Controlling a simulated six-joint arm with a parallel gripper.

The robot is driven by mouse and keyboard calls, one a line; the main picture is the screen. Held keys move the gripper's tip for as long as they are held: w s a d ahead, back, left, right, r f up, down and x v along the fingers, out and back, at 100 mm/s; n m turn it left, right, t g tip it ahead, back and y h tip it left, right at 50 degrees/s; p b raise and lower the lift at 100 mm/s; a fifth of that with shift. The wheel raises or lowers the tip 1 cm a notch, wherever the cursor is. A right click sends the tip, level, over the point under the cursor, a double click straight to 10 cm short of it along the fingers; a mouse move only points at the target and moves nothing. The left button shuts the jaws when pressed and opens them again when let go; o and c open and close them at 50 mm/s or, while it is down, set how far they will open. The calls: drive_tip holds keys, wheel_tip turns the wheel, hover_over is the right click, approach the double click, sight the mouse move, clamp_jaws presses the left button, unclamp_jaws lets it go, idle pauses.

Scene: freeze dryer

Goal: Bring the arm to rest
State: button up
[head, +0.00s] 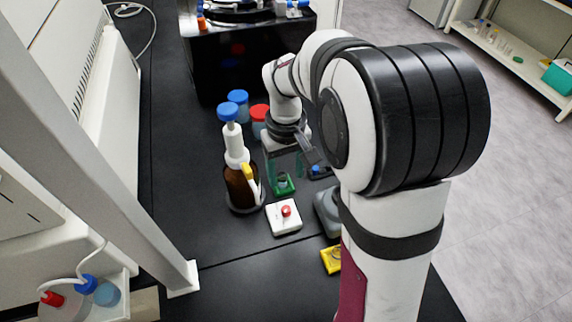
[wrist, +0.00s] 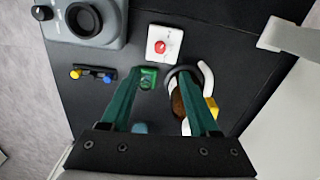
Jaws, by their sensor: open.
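My gripper (head: 284,172) hangs over the dark bench with its green fingers apart and nothing visible between them. The wrist view also shows the open fingers (wrist: 160,80), spread wide and pointing toward the bench. A small green block (head: 284,185) lies close below the fingertips, and it shows near the left finger in the wrist view (wrist: 148,78). I cannot tell whether a finger touches it.
A brown bottle (head: 240,190) with a white upper part stands just left of my gripper. A white box with a red button (head: 285,217), a grey device (wrist: 86,20) and a yellow block (head: 331,260) are nearby. Blue-capped (head: 238,98) and red-capped (head: 259,113) bottles stand behind.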

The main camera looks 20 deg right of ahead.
wheel_tip(320, 180, up, 2)
drive_tip(key=shift+r, duration=0.2)
drive_tip(key=s+a+r+m+y, duration=0.1)
drive_tip(key=s+a+m, duration=0.2)
drive_tip(key=s, duration=0.8)
drive_tip(key=s+a+r+m, duration=0.1)
drive_tip(key=s+a+m, duration=0.2)
drive_tip(key=s, duration=0.9)
drive_tip(key=shift+a+r+m+y, duration=0.15)
drive_tip(key=shift+a+m+y, duration=0.15)
drive_tip(key=shift+y, duration=0.1)
